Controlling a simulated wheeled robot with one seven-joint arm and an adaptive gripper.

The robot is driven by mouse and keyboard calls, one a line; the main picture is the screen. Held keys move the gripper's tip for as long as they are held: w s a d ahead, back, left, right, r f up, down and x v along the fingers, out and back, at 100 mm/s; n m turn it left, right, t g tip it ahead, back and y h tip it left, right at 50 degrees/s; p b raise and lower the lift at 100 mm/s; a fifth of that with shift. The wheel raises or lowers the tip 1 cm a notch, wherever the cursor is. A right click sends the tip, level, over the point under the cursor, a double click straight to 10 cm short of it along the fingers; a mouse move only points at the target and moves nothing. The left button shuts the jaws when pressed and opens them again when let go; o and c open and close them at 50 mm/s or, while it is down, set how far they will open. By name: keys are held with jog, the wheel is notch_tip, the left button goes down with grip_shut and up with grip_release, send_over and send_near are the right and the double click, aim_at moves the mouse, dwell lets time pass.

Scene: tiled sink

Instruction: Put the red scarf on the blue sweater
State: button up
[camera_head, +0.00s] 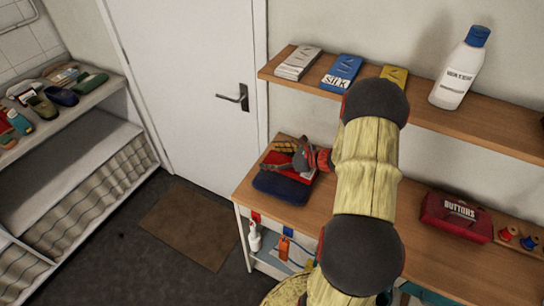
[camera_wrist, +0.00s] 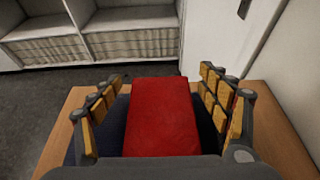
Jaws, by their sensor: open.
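The red scarf (camera_head: 274,161) is a folded red block at the left end of the wooden table. It lies on top of the folded dark blue sweater (camera_head: 283,188), which shows along its front edge. In the wrist view the scarf (camera_wrist: 161,112) fills the middle, with sweater (camera_wrist: 111,128) on both sides. My gripper (camera_head: 297,158) is open, right at the scarf. In the wrist view its fingers stand apart on either side of the scarf, with visible gaps. My gripper and arm hide part of the scarf and sweater.
A wooden shelf (camera_head: 440,117) above the table holds small boxes and a white bottle (camera_head: 459,70). A red buttons box (camera_head: 456,215) and thread spools (camera_head: 507,234) are on the right of the table. A door (camera_head: 195,80) stands behind; floor at left is open.

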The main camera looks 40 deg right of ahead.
jog(key=p+v, duration=0.2)
jog(key=v, duration=0.9)
jog(key=shift+s+d+r, duration=0.15)
jog(key=shift+s+r, duration=0.15)
jog(key=shift+r, duration=0.05)
jog(key=s+a+r+n+g+y, duration=0.1)
jog(key=a+r+n+g, duration=0.45)
jog(key=a, duration=0.55)
jog(key=a+r+n+g+y, duration=0.1)
jog(key=a+r+n+g, duration=0.1)
jog(key=a+r+n, duration=0.65)
jog(key=s+a+r+n+h, duration=0.7)
jog(key=s+a+n, duration=0.6)
jog(key=n, duration=0.4)
jog(key=shift+r+n+t, duration=0.3)
jog(key=shift+r+t, duration=0.05)
jog(key=shift+r, duration=0.1)
jog(key=shift+f+b, duration=0.8)
